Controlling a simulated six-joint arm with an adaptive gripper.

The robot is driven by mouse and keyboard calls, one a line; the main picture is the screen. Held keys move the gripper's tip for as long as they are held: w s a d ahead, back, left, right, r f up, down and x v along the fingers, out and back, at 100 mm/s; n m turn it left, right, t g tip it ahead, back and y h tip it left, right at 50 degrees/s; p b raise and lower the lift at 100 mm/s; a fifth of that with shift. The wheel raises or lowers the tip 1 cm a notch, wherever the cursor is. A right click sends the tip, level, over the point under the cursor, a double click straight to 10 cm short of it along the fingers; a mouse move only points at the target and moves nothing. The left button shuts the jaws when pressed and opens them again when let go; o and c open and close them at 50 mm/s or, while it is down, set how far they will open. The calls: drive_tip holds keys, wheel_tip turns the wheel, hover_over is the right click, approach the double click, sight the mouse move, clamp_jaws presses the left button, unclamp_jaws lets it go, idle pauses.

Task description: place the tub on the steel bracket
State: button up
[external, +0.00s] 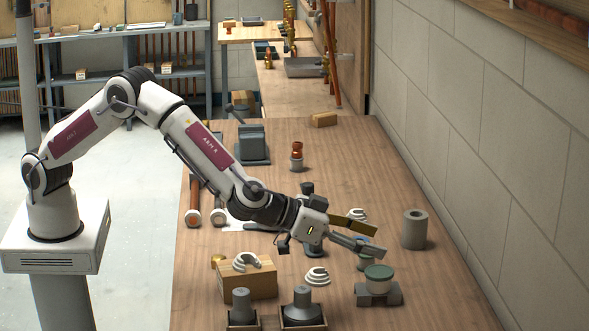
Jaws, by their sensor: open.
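A pale tub with a green lid (379,273) stands upright at the front right of the wooden bench. It appears to rest on a dark grey steel bracket (391,295), whose ends show on both sides below it. My gripper (379,241) is open, its two long fingers pointing right. It is just behind and above the tub, apart from it, with nothing seen between the fingers. The near finger partly hides a small bluish item (364,264) behind the tub.
A grey cylinder (414,230) stands to the right, near the block wall. White coils (317,277), a cardboard box (247,283) and two grey fittings in trays (303,307) lie left of the tub. The bench's front right is clear.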

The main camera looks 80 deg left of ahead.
drive_tip(key=shift+r, duration=0.1)
idle(0.7)
drive_tip(key=shift+a+r, duration=0.15)
drive_tip(key=shift+r, duration=0.35)
drive_tip(key=s+a+r+m+h, duration=0.1)
drive_tip(key=s+a+r+h, duration=0.3)
drive_tip(key=r, duration=0.8)
drive_tip(key=s+a+r+m+g, duration=0.1)
drive_tip(key=s+a+r, duration=0.25)
drive_tip(key=s, duration=0.25)
drive_tip(key=s+a+r+g, duration=0.1)
drive_tip(key=s+a+r, duration=0.2)
drive_tip(key=s+a, duration=0.15)
drive_tip(key=s+a+f+g+y, duration=0.1)
drive_tip(key=s+a+f+g, duration=0.1)
drive_tip(key=s+a, duration=0.5)
drive_tip(key=s+a+f+n+g+y, duration=0.1)
drive_tip(key=s+a, duration=0.5)
drive_tip(key=s, duration=1.2)
drive_tip(key=s+a+f+n+g+y, duration=0.1)
drive_tip(key=s+a+f, duration=0.4)
drive_tip(key=s, duration=0.8)
drive_tip(key=a+g+y, duration=0.1)
drive_tip(key=a+g, duration=0.1)
drive_tip(key=shift+s+a+f, duration=0.2)
drive_tip(key=shift+a+f, duration=0.05)
drive_tip(key=shift+a, duration=0.1)
